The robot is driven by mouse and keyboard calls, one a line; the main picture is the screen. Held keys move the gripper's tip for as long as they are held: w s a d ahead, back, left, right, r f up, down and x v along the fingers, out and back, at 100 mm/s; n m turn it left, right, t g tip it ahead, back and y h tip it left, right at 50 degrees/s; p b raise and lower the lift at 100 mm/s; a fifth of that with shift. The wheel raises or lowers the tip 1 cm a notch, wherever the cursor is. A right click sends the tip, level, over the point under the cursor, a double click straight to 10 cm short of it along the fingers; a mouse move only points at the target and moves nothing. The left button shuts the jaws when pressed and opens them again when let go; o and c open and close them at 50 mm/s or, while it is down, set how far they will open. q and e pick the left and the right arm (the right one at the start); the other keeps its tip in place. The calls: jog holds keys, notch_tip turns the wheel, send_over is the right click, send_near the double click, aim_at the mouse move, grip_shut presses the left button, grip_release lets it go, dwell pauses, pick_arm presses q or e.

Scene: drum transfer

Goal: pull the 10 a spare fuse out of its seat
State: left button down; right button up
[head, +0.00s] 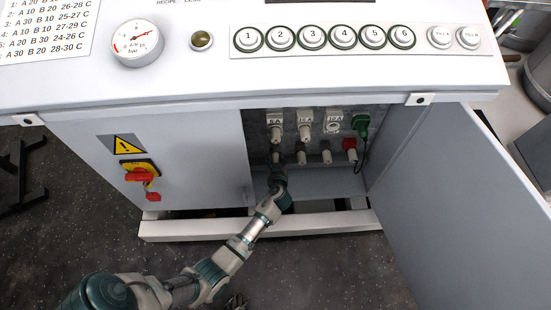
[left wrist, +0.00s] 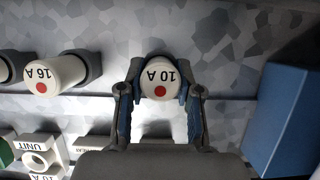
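The 10 A spare fuse (left wrist: 160,80) is a white cylinder with a red dot on its end, shown upside down in the left wrist view. My left gripper (left wrist: 160,92) has its two fingers close around it, one on each side, and they appear to touch it. The fuse sits in a dark seat on the grey back panel. In the head view my left gripper (head: 278,168) reaches into the open cabinet at the left end of the lower row, and it mostly hides the fuse.
A 16 A spare fuse (left wrist: 52,75) sits beside it. Above the lower row is a 10 A holder (head: 333,126) with an open round socket. A green plug (head: 361,123) and a red-topped part (head: 350,143) are at right. The cabinet door (head: 450,200) stands open.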

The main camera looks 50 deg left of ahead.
pick_arm(q)
jog(key=s+d, duration=0.3)
jog(key=d, duration=0.1)
jog(key=shift+s+d+p, duration=0.3)
jog(key=shift+s+p, duration=0.1)
dwell(1.0)
jog(key=shift+a, duration=0.1)
jog(key=shift+w+a, duration=0.25)
dwell(0.4)
jog(key=shift+s+d, duration=1.65)
jog(key=shift+d, duration=0.3)
